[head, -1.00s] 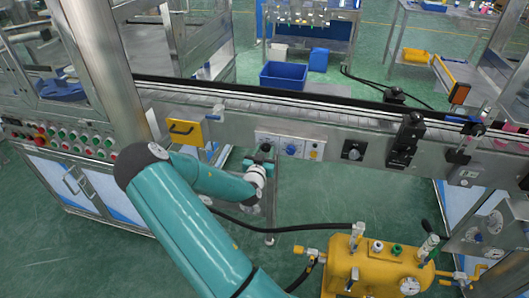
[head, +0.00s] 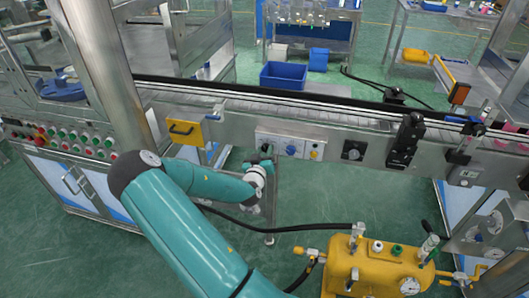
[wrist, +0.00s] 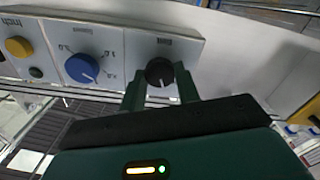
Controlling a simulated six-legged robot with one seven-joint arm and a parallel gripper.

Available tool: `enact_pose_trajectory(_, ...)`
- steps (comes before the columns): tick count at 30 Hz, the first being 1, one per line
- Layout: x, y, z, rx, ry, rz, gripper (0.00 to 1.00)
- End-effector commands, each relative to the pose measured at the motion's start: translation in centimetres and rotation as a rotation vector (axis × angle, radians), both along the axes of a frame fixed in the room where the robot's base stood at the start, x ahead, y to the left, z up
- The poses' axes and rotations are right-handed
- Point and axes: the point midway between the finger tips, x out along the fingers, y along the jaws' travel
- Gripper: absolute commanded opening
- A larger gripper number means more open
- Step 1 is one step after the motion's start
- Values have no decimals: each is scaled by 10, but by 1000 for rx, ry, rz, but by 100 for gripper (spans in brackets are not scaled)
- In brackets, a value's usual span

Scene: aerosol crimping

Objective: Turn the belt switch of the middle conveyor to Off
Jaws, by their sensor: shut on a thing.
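The belt switch is a small black knob (wrist: 160,72) with a white pointer mark, on a light grey panel (wrist: 205,50) in the wrist view. My gripper (wrist: 160,86) has its two dark green fingers on either side of the knob, shut on it. The pointer mark points down in that view; the lettering by the knob is too small to read. In the head view my gripper (head: 267,152) is at the left end of the control panel (head: 305,144) on the conveyor's front, and it hides the knob there.
A large blue dial (wrist: 82,68) and a yellow button (wrist: 18,46) sit beside the knob on the same panel. A yellow tank (head: 375,265) with hoses stands at front right.

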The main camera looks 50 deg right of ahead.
Motion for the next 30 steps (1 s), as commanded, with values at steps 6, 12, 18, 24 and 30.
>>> enact_pose_trajectory(6,0,1,-1,-76,182,1,9)
enact_pose_trajectory(12,0,1,-1,-135,317,1,9)
enact_pose_trajectory(18,-1,1,-1,-173,409,0,9)
enact_pose_trajectory(24,-1,1,-2,-192,453,0,9)
enact_pose_trajectory(30,-1,1,-2,-196,463,0,9)
